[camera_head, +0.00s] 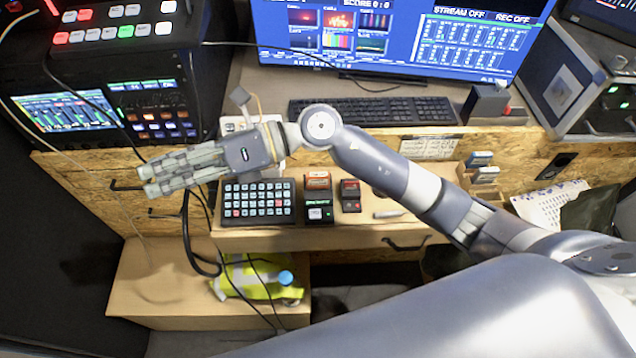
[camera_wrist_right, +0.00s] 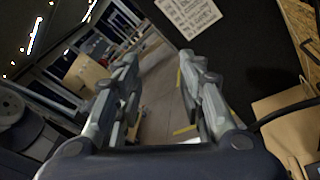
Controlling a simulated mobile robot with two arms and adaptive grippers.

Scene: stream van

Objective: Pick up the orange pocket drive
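Small drive-like items stand on the wooden drawer unit below the keyboard. One has an orange-red top (camera_head: 318,181) and sits on or beside a black device. Another, dark with red on it (camera_head: 350,189), stands just right of it. I cannot tell for sure which is the orange pocket drive. My right gripper (camera_head: 149,181) reaches left above the desk edge, past these items, with its fingers pointing left. The right wrist view shows its fingers (camera_wrist_right: 160,85) apart with nothing between them. My left gripper is not in view.
A button pad (camera_head: 257,201) lies left of the small items. A keyboard (camera_head: 372,111) and monitor (camera_head: 385,35) stand behind. A mixer console (camera_head: 65,110) is at the left. A yellow-green item (camera_head: 240,278) and a blue-capped bottle (camera_head: 286,279) are on the lower wooden shelf (camera_head: 150,270).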

